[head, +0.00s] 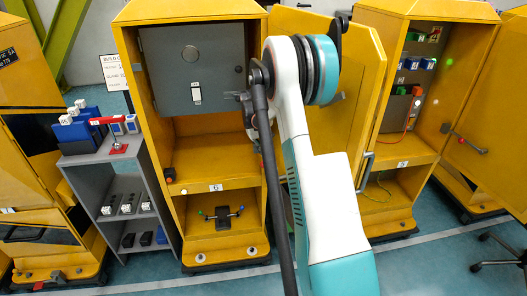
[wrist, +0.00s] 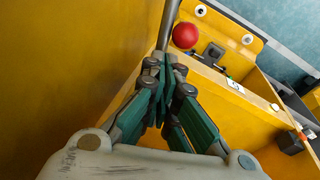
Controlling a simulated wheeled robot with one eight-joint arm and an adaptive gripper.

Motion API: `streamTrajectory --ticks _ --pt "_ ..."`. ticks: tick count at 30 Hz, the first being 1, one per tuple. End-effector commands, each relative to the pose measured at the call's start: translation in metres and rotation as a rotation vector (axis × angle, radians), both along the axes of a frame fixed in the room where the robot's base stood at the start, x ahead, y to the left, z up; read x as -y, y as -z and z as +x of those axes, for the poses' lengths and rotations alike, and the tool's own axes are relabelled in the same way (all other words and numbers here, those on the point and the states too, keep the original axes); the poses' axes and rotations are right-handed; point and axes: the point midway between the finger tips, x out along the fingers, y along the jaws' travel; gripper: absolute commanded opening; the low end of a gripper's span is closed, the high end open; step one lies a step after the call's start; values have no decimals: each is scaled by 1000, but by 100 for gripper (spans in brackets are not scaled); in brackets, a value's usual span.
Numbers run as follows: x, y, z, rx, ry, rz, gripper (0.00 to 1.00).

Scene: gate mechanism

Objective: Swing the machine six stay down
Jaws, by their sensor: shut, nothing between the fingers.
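Machine six is the open yellow cabinet (head: 147,80) left of centre in the head view, with its number plate (head: 216,187) on the shelf edge. The same plate (wrist: 235,86) shows in the wrist view. A grey rod (wrist: 172,22), which may be the stay, runs down from the top edge of the wrist view to behind my fingertips. A red ball (wrist: 186,36) shows just right of the rod; I cannot tell whether they are joined. My gripper (wrist: 164,62) is shut and empty, its tips at or near the rod's visible lower end; contact is unclear. My arm hides its surroundings in the head view.
A yellow door panel (head: 362,65) stands open right of machine six. A grey shelf unit (head: 103,175) is at its left. A black box with an orange button (wrist: 290,142) sits at the lower right of the wrist view. Blue floor (wrist: 285,60) lies in front.

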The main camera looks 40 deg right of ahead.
Motion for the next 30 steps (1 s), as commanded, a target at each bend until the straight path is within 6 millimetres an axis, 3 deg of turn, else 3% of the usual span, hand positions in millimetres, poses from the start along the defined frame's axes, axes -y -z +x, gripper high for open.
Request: streamTrajectory --ticks 6,15,21,30 --pt "-11 -51 3 0 -1 -1 0" --pt "-21 -106 7 0 -2 -1 0" --pt "-24 -121 8 0 -2 -1 0" --pt "-24 -123 9 0 -1 -1 0"
